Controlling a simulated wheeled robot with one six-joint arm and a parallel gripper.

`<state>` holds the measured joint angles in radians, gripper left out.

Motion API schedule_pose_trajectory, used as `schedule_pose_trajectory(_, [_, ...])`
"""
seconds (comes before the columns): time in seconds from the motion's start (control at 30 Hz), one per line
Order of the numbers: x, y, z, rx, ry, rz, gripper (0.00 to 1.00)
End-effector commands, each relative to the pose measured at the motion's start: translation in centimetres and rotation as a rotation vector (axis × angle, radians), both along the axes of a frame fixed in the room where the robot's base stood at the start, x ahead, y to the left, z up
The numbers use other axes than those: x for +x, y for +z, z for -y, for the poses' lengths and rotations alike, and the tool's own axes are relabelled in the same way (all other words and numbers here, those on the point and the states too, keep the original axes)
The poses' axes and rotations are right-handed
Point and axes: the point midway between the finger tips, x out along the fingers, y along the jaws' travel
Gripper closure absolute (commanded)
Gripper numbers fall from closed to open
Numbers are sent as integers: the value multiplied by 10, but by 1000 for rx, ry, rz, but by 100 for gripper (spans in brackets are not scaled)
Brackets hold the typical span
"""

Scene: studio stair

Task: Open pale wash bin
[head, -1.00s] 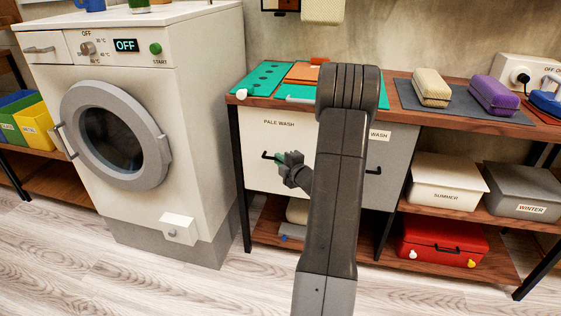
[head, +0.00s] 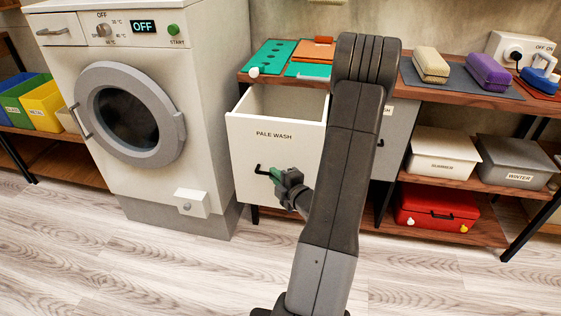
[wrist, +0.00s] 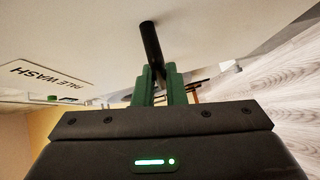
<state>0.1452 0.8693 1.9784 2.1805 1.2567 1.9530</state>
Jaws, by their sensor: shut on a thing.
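The pale wash bin (head: 262,155) is a white drawer-like bin labelled "PALE WASH". It stands pulled out from under the shelf, and its open top shows an empty-looking inside, partly hidden by my arm. My gripper (head: 273,174) is at its front, shut on the black bar handle (head: 259,169). In the wrist view, the green fingers of my gripper (wrist: 159,80) close around the handle (wrist: 151,42), with the bin's label (wrist: 45,80) to the left.
A washing machine (head: 215,80) stands left of the bin. A grey bin (head: 398,135) is to the right, partly behind my arm. A red case (head: 445,213) and the lidded summer (head: 440,165) and winter (head: 515,175) boxes sit on lower shelves. The floor in front is clear.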

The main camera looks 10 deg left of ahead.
Motion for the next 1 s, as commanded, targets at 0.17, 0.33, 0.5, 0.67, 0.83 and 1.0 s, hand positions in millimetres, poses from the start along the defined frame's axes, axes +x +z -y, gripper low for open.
schedule_pose_trajectory(0.17, [-28,-1,-1,1,-1,-2,100])
schedule_pose_trajectory(0.33, [-40,-1,-1,-1,-1,-1,100])
schedule_pose_trajectory(0.5, [-42,0,-1,1,-1,-1,100])
schedule_pose_trajectory(0.67, [-42,0,-1,-1,0,-1,100])
schedule_pose_trajectory(0.83, [-41,0,-1,-1,0,-1,68])
schedule_pose_trajectory(1.0, [-41,0,-1,0,0,0,68])
